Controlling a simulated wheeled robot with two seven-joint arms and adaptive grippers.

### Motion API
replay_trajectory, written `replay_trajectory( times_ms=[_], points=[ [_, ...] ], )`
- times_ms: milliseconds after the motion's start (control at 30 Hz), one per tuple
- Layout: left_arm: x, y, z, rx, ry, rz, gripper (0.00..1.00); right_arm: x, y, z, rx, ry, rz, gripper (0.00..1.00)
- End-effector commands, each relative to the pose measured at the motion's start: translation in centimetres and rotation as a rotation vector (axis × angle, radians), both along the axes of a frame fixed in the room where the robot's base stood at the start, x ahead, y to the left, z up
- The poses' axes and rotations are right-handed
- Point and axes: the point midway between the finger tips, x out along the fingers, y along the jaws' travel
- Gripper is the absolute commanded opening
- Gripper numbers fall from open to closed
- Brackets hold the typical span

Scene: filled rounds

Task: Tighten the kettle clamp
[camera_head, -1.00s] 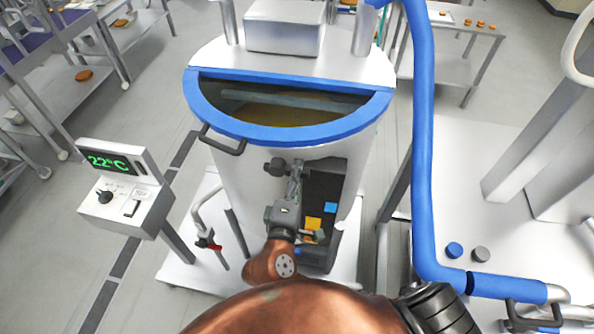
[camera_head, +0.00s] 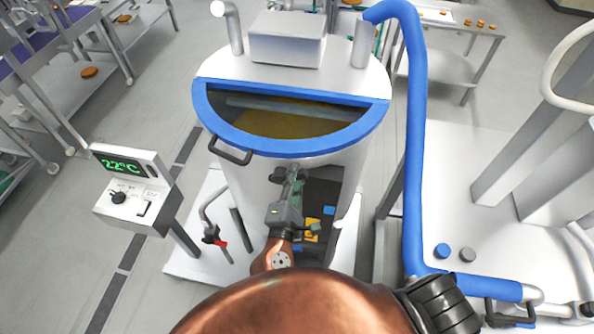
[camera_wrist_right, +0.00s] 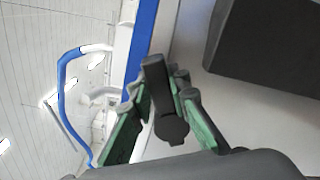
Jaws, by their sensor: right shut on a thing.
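The kettle (camera_head: 225,175) is a large white vessel with a blue rim and yellowish liquid under its half-open top. Its clamp (camera_head: 277,173) shows as a small dark piece on the front wall just below the rim. My right gripper (camera_head: 292,183) reaches up to it from below. In the right wrist view, my gripper's green-padded fingers (camera_wrist_right: 165,85) are shut on the dark clamp handle (camera_wrist_right: 171,129), which has a rounded end. The fingers hide part of the clamp, so its tightness cannot be told. My left gripper is not in view.
A control box (camera_head: 135,205) reading 22°C stands left of the kettle. A dark panel with blue and yellow squares (camera_head: 322,195) is behind my gripper.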

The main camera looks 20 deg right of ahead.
Motion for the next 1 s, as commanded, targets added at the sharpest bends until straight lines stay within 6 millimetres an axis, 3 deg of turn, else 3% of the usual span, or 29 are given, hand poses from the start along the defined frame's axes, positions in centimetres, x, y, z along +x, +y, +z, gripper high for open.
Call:
replay_trajectory(
  times_ms=[767, 800, 1000],
  points=[
    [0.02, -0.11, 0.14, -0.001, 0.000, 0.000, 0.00, 0.21, 0.23, 0.68, -0.110, 0.070, -0.002, 0.00],
    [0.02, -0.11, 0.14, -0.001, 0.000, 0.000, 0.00, 0.21, 0.24, 0.69, -0.110, 0.070, -0.002, 0.17],
    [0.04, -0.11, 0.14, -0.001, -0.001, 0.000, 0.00, 0.22, 0.27, 0.67, -0.109, 0.070, -0.001, 0.31]
  ],
)
